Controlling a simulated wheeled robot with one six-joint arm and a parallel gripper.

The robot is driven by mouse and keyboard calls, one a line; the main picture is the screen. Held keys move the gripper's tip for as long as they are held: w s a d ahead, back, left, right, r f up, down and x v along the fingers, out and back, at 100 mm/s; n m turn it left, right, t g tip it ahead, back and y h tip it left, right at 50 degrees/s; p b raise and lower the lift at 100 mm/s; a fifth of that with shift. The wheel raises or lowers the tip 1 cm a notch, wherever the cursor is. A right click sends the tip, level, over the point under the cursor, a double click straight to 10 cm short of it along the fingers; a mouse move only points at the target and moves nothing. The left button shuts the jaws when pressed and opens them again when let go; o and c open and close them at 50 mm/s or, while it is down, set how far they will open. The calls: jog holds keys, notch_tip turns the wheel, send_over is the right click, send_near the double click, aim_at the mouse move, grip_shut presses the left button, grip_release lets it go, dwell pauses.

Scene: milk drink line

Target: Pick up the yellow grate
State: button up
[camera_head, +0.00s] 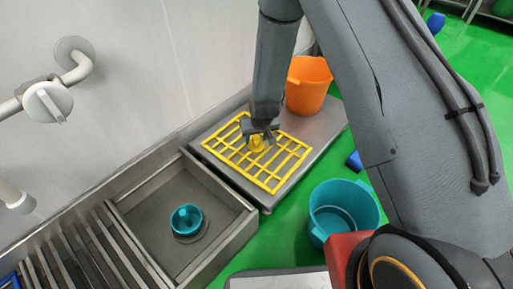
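The yellow grate (277,170) lies flat on a grey metal surface (304,128) right of the sink. A small yellow raised part (257,143) shows near the middle of its upper side. My gripper (259,136) points down over this raised part, touching it or very close to it. The fingertips are small and partly hidden, so I cannot tell whether they are open or shut on it. My arm comes down from the top of the view and covers part of the background.
An orange bucket (307,85) stands behind the grate. A teal bucket (341,208) is on the green floor to the right, near a blue object (355,161). A teal cup-like item (186,220) sits in the metal sink (150,205). A white valve (47,101) is on the wall.

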grip_shut()
jog(key=shift+r, duration=0.1)
